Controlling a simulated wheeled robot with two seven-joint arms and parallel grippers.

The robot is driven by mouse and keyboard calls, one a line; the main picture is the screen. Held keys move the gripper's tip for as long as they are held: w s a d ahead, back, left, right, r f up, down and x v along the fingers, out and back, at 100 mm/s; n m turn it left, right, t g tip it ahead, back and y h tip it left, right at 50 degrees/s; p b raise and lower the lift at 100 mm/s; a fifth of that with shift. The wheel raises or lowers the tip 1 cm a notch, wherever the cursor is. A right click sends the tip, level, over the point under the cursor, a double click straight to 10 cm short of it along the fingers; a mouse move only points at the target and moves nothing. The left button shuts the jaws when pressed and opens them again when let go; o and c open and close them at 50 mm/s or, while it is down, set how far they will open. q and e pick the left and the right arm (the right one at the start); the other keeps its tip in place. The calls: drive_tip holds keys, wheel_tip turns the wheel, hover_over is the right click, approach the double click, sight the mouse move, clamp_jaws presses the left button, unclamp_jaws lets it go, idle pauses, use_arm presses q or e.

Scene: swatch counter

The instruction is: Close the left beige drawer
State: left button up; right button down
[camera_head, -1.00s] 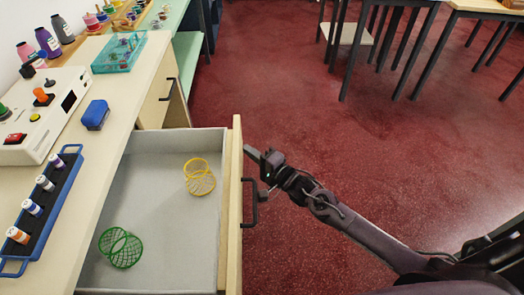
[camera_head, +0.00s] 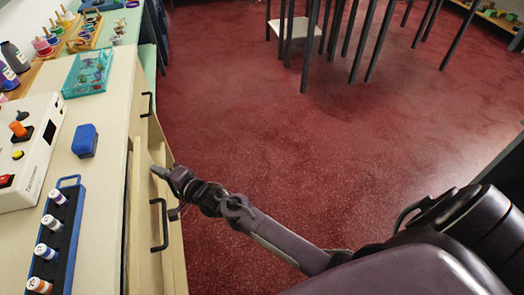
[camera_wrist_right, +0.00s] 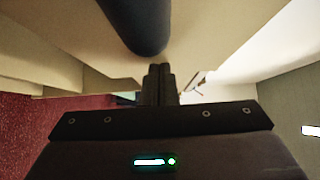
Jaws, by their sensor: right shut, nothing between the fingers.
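The beige drawer (camera_head: 147,262) is almost fully in, with its front close to the counter and a thin dark gap along its top edge. Its black handle (camera_head: 164,225) is on the front. The inside of the drawer and the baskets are hidden. My right gripper (camera_head: 160,172) is shut and empty, its tips at the top of the drawer front, beyond the handle; I cannot tell if they touch it. In the right wrist view the closed fingers (camera_wrist_right: 159,82) point at a beige surface below a dark rounded bar. My left gripper is out of view.
The counter (camera_head: 100,180) holds a blue box (camera_head: 85,141), a blue rack (camera_head: 67,235) of vials, a white control box (camera_head: 30,150) and a teal tray (camera_head: 88,72). Another black handle (camera_head: 147,104) is farther along. The red floor (camera_head: 240,120) is clear beside the drawer.

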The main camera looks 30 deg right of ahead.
sight(150, 175)
drive_tip(key=a, duration=0.1)
drive_tip(key=w+a, duration=0.1)
drive_tip(key=a, duration=0.1)
drive_tip(key=shift+a+b, duration=0.1)
drive_tip(key=shift+b, duration=0.2)
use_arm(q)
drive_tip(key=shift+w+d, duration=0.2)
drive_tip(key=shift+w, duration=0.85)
use_arm(e)
drive_tip(key=shift+a+r, duration=0.1)
drive_tip(key=shift+a, duration=0.15)
drive_tip(key=shift+a+r, duration=0.1)
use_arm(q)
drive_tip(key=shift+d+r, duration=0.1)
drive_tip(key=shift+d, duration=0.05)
